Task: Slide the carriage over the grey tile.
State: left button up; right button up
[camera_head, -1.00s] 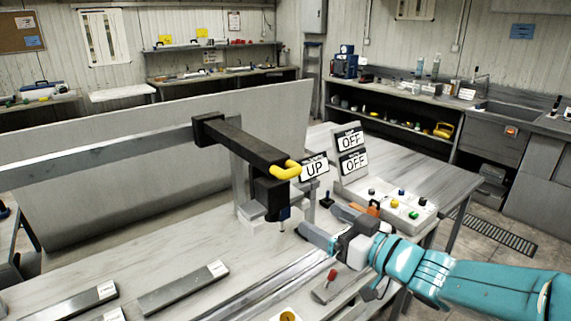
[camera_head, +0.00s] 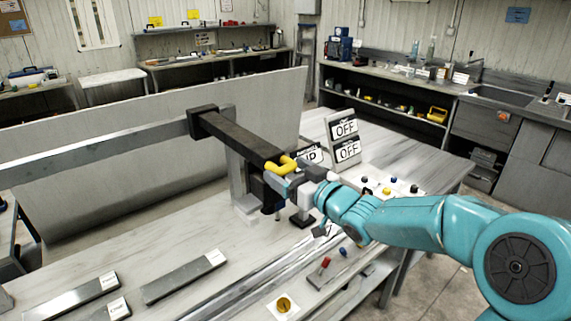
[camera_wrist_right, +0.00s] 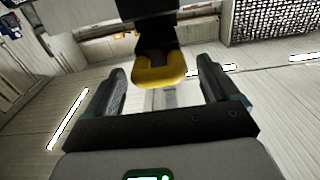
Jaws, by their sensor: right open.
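The carriage is a black block on a dark beam (camera_head: 235,137) with a yellow handle (camera_head: 284,165). The dark beam projects from a long grey rail (camera_head: 90,154) above the table. My right gripper (camera_head: 293,176) is at the yellow handle and hides the carriage's lower right part. In the right wrist view the yellow handle (camera_wrist_right: 158,72) lies between the two spread fingers (camera_wrist_right: 162,85), with gaps at both sides. My left gripper is not in view.
Labelled grey bars (camera_head: 183,277) lie at the table's front left. OFF signs (camera_head: 345,138) and a panel with coloured knobs stand right of the carriage. A grey partition (camera_head: 120,150) stands behind the rail. A small plate with a yellow disc (camera_head: 284,304) lies at front.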

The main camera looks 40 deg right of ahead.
jog(key=shift+w, duration=0.85)
jog(key=shift+s, duration=0.15)
jog(key=shift+a, duration=0.1)
jog(key=c, duration=1.4)
jog(key=shift+f, duration=0.1)
